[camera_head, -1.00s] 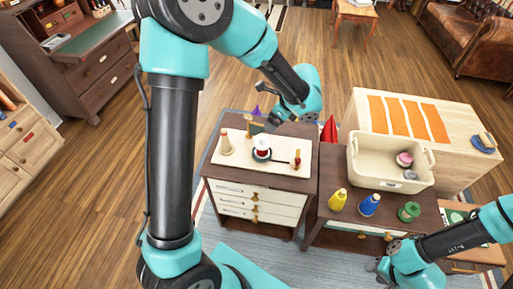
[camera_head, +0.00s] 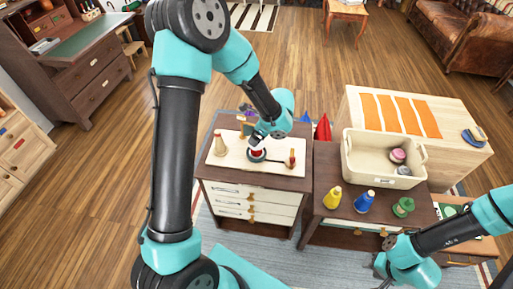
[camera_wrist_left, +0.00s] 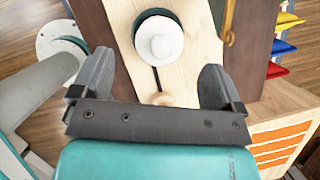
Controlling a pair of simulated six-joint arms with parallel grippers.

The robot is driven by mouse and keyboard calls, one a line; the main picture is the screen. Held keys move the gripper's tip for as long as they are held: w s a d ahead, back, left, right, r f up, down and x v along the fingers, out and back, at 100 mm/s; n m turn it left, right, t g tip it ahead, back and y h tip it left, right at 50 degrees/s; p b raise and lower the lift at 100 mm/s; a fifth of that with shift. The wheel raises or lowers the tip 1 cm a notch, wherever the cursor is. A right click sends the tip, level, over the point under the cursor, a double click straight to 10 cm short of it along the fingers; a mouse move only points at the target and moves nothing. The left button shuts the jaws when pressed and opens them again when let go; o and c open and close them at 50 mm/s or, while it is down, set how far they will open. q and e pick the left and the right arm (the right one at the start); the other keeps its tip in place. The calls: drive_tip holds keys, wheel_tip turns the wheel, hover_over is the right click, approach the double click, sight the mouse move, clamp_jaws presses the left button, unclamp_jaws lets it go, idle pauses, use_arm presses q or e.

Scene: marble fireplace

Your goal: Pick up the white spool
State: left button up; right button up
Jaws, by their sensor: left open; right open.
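The white spool (camera_wrist_left: 160,40) shows from above in the left wrist view as a round white top on a dark round base. My right gripper (camera_head: 380,272) is open and empty at the lower right, away from the spool.
A tan cone (camera_head: 220,146) and a red bottle-like piece (camera_head: 291,159) stand on the board. Yellow (camera_head: 332,198), blue (camera_head: 364,202) and green (camera_head: 403,207) pieces stand on the right cabinet. A cream bin (camera_head: 365,175) holds a few round items.

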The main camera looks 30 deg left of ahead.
use_arm(q)
drive_tip(key=shift+x, duration=0.9)
drive_tip(key=shift+x, duration=2.65)
drive_tip(key=shift+w+d, duration=0.1)
drive_tip(key=shift+d, duration=0.05)
drive_tip(key=c, duration=1)
